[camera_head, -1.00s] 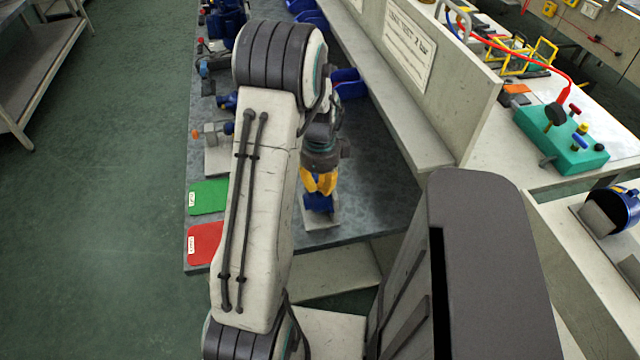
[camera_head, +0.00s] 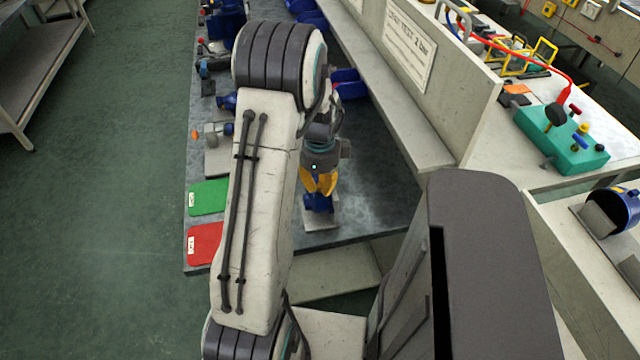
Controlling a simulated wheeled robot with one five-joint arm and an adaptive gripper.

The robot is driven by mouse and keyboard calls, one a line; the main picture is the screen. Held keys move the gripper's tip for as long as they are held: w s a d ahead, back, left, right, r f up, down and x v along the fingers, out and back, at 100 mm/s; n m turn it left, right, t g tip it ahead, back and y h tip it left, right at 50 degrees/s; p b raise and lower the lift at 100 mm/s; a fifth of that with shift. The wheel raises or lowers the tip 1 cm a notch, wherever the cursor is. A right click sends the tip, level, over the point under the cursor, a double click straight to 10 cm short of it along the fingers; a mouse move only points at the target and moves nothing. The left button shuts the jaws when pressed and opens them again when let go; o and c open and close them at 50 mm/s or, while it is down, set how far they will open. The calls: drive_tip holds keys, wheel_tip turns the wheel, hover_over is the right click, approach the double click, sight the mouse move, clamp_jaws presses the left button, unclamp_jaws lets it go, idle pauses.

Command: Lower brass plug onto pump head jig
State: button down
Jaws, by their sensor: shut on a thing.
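My gripper (camera_head: 319,188), with yellow fingers, points down over the near end of the grey bench and is shut. The brass plug cannot be made out; the fingers hide what is between them. Directly below the fingertips is a blue pump head (camera_head: 318,203) on a pale flat jig plate (camera_head: 323,223). The fingertips are at or just above the top of the pump head; I cannot tell whether anything touches it.
A green card (camera_head: 208,197) and a red card (camera_head: 204,243) lie at the bench's left edge. Blue bins (camera_head: 347,84) stand behind my arm. A raised ledge with a sign panel (camera_head: 409,45) borders the bench on the right. The bench right of the jig is bare.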

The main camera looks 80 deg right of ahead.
drive_tip(key=shift+f, duration=0.25)
unclamp_jaws()
idle(1.3)
drive_tip(key=shift+r, duration=0.15)
drive_tip(key=shift+r+p, duration=3.05)
drive_tip(key=shift+r, duration=1.35)
